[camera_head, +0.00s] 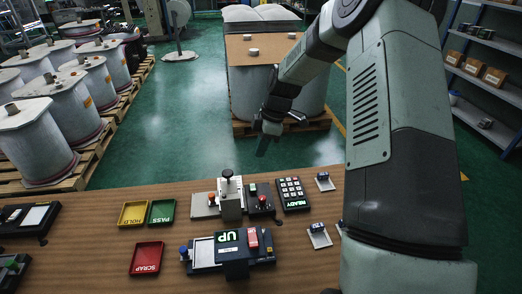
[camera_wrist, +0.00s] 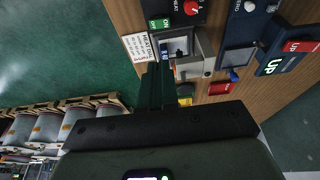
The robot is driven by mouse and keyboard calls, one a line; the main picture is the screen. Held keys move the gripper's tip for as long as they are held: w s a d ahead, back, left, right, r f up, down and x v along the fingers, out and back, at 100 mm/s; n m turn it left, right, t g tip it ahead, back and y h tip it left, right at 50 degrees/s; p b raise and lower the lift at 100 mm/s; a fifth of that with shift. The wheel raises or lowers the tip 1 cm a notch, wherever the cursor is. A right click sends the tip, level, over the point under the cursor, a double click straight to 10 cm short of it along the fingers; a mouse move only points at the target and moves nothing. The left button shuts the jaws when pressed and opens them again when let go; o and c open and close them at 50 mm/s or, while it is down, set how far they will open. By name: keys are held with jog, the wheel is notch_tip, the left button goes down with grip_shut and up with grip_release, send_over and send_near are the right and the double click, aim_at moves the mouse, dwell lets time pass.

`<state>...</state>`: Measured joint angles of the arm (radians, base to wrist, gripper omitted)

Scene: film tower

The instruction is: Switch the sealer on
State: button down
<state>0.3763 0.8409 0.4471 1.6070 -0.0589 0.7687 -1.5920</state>
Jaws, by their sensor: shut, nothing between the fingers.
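The sealer (camera_head: 231,203) stands on the wooden bench, a pale press with a dark knob on top. Its dark control box (camera_head: 259,201) sits at its right, with a red knob and a small green part. In the wrist view the control box (camera_wrist: 178,15) is at the top edge, partly cut off. It shows a red knob (camera_wrist: 192,8) by the word HEAT and a green-lettered switch (camera_wrist: 158,23). The switch's position is unclear. My gripper (camera_head: 262,151) is shut and empty, above and beyond the bench's far edge. Its fingers (camera_wrist: 156,75) point toward the sealer in the wrist view.
A keypad marked READY (camera_head: 293,194) stands right of the control box. A device with an UP display (camera_head: 229,239) sits in front. Yellow HOLD (camera_head: 133,213), green PASS (camera_head: 162,211) and red SCRAP (camera_head: 146,257) trays lie left. Green floor lies beyond the bench.

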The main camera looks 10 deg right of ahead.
jog(key=w+a+v, duration=0.1)
jog(key=v, duration=1.2)
jog(key=shift+w, duration=0.4)
jog(key=shift+r, duration=0.1)
